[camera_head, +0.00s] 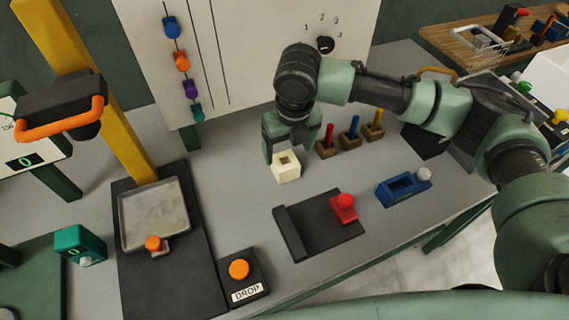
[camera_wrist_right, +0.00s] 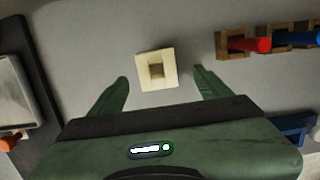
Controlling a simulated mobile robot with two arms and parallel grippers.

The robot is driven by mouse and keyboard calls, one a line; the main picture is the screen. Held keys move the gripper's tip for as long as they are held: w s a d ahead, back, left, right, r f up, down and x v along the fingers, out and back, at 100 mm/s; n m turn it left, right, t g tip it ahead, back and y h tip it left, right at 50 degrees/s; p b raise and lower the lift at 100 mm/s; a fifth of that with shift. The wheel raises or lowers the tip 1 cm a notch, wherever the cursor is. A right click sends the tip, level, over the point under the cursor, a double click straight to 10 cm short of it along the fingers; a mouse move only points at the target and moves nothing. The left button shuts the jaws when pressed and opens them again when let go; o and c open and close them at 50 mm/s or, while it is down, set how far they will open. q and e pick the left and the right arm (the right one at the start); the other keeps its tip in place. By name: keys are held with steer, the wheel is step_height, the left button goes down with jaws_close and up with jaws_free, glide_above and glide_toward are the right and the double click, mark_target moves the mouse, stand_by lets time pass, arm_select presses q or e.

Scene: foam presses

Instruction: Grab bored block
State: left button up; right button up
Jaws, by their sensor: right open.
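The bored block is a cream cube (camera_head: 286,168) with a square hole in its top. It sits on the grey table near the middle of the head view. In the right wrist view the block (camera_wrist_right: 157,70) lies ahead of and between the two finger lines, with gaps on both sides. My right gripper (camera_head: 290,146) is over the block's far side, pointing down; its green fingers also show in the right wrist view (camera_wrist_right: 162,84). It is open and empty. Whether the fingers reach the block's height I cannot tell. My left gripper is not in view.
Wooden holders with red (camera_head: 328,136), blue (camera_head: 350,130) and yellow (camera_head: 375,122) pegs stand right of the block. A black plate with a red knob (camera_head: 343,208) and a blue fixture (camera_head: 403,188) lie nearer. A press with a metal plate (camera_head: 155,215) stands left. Table left of the block is clear.

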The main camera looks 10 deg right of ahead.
mark_target(286, 167)
steer(key=f, duration=0.2)
steer(key=f+p, duration=0.1)
steer(key=f, duration=0.3)
steer(key=shift+w+a+f, duration=0.3)
steer(key=shift+w+f, duration=0.05)
steer(key=c, duration=1.4)
